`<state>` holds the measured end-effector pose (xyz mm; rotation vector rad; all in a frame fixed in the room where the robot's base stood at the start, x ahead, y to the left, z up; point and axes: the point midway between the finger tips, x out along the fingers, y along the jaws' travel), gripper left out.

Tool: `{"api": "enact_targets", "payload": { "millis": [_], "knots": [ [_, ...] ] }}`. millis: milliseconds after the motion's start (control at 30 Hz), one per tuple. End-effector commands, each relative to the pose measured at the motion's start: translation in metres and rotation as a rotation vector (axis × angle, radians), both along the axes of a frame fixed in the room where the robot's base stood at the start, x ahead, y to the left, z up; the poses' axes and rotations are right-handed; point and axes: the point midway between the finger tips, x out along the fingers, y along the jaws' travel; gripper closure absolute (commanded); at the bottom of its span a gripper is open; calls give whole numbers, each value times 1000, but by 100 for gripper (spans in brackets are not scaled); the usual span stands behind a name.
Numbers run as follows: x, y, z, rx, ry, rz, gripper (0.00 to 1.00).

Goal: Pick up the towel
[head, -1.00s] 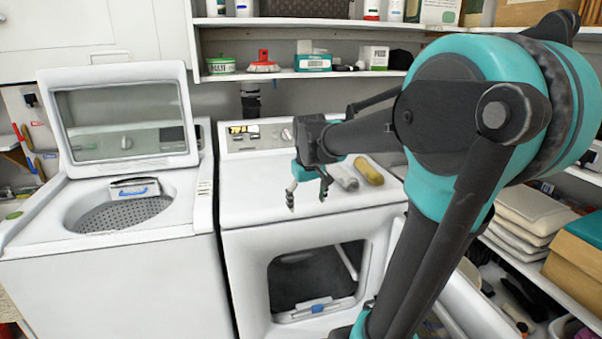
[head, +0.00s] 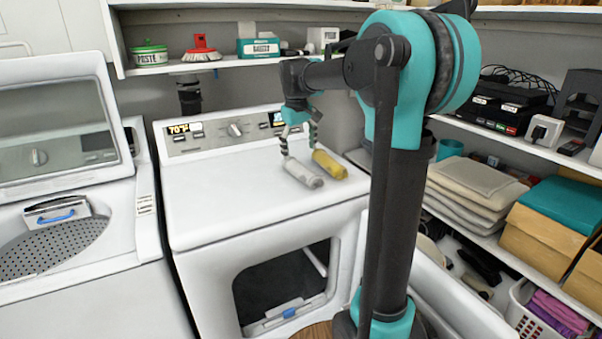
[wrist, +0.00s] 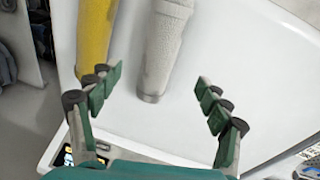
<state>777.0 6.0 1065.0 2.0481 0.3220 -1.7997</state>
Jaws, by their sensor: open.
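A white, rough-textured roll (head: 303,173), seemingly a rolled towel, lies on the white dryer top (head: 225,200). It also shows in the wrist view (wrist: 163,45). A yellow roll (head: 329,165) lies close beside it; in the wrist view it is left of the white one (wrist: 94,35). My gripper (head: 298,149) is open and empty at the back ends of the rolls. In the wrist view the open fingers (wrist: 160,80) lie either side of the white roll's near end, the left finger overlapping the yellow roll. Contact cannot be told.
The dryer's control panel (head: 225,131) stands behind the rolls, with a shelf (head: 190,66) above. An open-lidded washer (head: 140,225) is at left. Folded cloths (head: 480,185) and boxes fill the right shelves; a basket (head: 530,318) holds purple cloth. The dryer top's left part is clear.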

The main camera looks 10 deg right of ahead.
Motion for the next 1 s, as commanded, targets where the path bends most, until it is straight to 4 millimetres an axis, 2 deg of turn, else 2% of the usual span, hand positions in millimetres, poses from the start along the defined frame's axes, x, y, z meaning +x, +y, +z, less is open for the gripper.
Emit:
{"api": "enact_targets", "payload": {
  "millis": [100,367,700,1000],
  "knots": [
    [3,-2,-19,0,0,0,23],
    [6,-3,-37,0,0,0,23],
    [14,-6,-79,0,0,0,23],
    [15,-6,-85,0,0,0,23]
  ]
}}
